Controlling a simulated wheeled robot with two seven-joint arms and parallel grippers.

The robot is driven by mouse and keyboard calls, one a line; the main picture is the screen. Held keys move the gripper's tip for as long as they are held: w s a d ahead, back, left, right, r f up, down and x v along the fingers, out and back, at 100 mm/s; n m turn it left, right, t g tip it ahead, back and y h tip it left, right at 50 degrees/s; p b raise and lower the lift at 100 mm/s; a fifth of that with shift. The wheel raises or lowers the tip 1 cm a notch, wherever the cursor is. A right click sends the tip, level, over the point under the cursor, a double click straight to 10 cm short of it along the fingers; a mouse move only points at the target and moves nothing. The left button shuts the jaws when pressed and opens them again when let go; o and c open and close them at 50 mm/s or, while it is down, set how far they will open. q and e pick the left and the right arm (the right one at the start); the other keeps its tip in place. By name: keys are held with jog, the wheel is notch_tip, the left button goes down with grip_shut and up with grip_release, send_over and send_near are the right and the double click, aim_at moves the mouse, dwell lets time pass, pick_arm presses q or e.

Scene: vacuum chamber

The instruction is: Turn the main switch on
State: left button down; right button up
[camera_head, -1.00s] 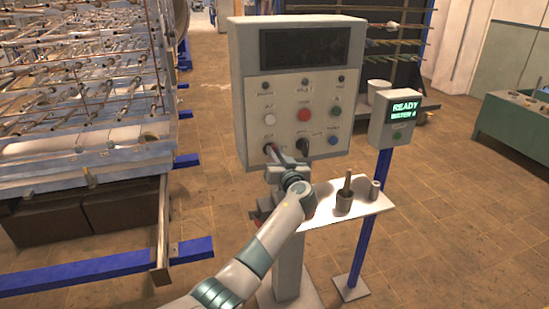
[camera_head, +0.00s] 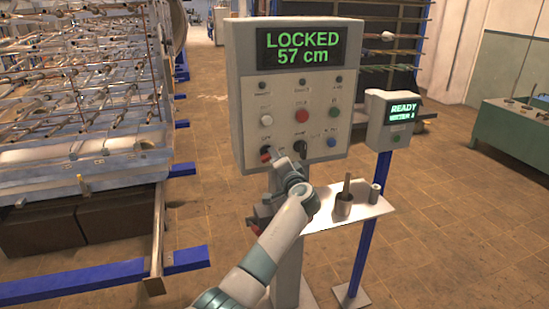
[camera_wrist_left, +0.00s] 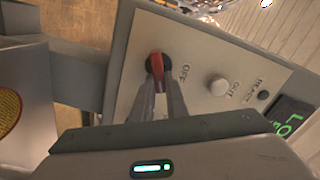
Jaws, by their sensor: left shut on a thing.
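The main switch is a red rotary handle on a black round base (camera_head: 266,154) at the lower left of the grey control panel (camera_head: 241,110). In the left wrist view the red handle (camera_wrist_left: 156,66) shows between the two fingertips, with the label OFF beside it. My left gripper (camera_head: 271,151) is shut on the handle, and in the left wrist view its fingers (camera_wrist_left: 159,84) reach it from below. The panel's display (camera_head: 300,48) is lit and reads LOCKED 57 cm in green. My right gripper is not in view.
Push buttons, including a red one (camera_head: 302,115), and a black knob (camera_head: 300,147) sit close to the switch. A READY meter box (camera_head: 377,137) stands right. A rack (camera_head: 80,165) fills the left.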

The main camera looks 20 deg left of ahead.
pick_arm(q)
jog(key=m, duration=0.3)
jog(key=m+p, duration=0.1)
jog(key=m, duration=0.1)
jog(key=shift+d+f, duration=0.1)
jog(key=shift+f, duration=0.25)
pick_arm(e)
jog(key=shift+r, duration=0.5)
pick_arm(q)
jog(key=c, duration=1.8)
grip_release()
jog(key=shift+o, duration=0.2)
jog(key=shift+w, duration=0.1)
jog(key=shift+d, duration=0.1)
